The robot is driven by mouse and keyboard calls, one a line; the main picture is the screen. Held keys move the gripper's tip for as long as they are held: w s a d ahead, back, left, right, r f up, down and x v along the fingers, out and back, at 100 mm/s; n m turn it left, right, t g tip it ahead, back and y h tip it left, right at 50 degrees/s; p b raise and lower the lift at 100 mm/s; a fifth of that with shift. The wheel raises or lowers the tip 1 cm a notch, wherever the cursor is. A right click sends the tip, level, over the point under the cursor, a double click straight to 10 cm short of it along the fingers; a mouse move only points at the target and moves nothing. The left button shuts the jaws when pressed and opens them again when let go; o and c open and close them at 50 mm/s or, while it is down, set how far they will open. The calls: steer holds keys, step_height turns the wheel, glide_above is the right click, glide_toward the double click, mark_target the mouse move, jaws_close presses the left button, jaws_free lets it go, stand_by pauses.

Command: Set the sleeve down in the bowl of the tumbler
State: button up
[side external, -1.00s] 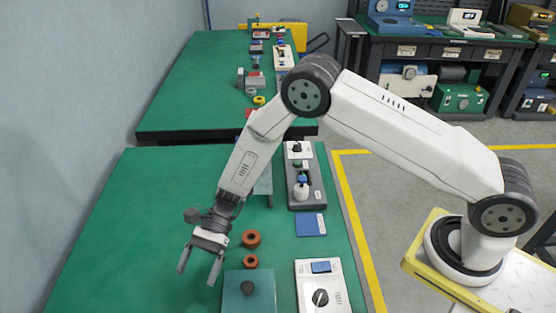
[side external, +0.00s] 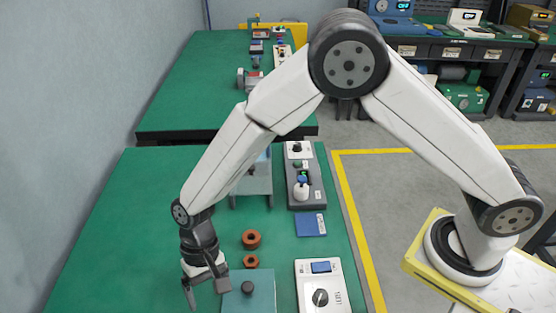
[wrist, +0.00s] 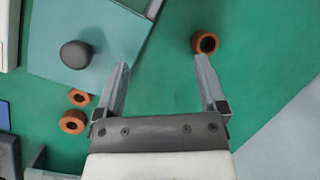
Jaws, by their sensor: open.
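Three orange-brown rings are the likely sleeves. One ring (wrist: 205,43) lies on the green bench just beyond my right fingertip in the wrist view; it does not show in the side view. A larger ring (side external: 251,239) and a smaller ring (side external: 251,261) lie beside the teal plate, and show at left in the wrist view. My gripper (side external: 206,297) is open and empty, pointing down over the bench; in the wrist view (wrist: 161,66) nothing is between its fingers. I cannot tell which thing is the tumbler; a grey unit (side external: 306,198) carries a white cup-like part (side external: 301,191).
The teal plate (side external: 262,290) with a dark knob (side external: 247,288) is close to my gripper. Open green bench lies left of my gripper in the side view.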

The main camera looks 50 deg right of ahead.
steer(key=a+r+n+t, duration=0.4)
steer(key=a+n+t, duration=0.25)
steer(key=n, duration=0.45)
steer(key=shift+m+g+h, duration=0.3)
steer(key=shift+g, duration=0.15)
steer(key=x, duration=0.3)
steer(key=s+x, duration=0.1)
steer(key=x, duration=0.1)
steer(key=shift+w+d+f, duration=0.1)
steer(key=shift+d+f, duration=0.1)
steer(key=shift+f, duration=0.05)
steer(key=shift+x, duration=1.25)
steer(key=shift+f, duration=0.2)
steer(key=shift+x, duration=2.45)
steer(key=shift+d, duration=0.1)
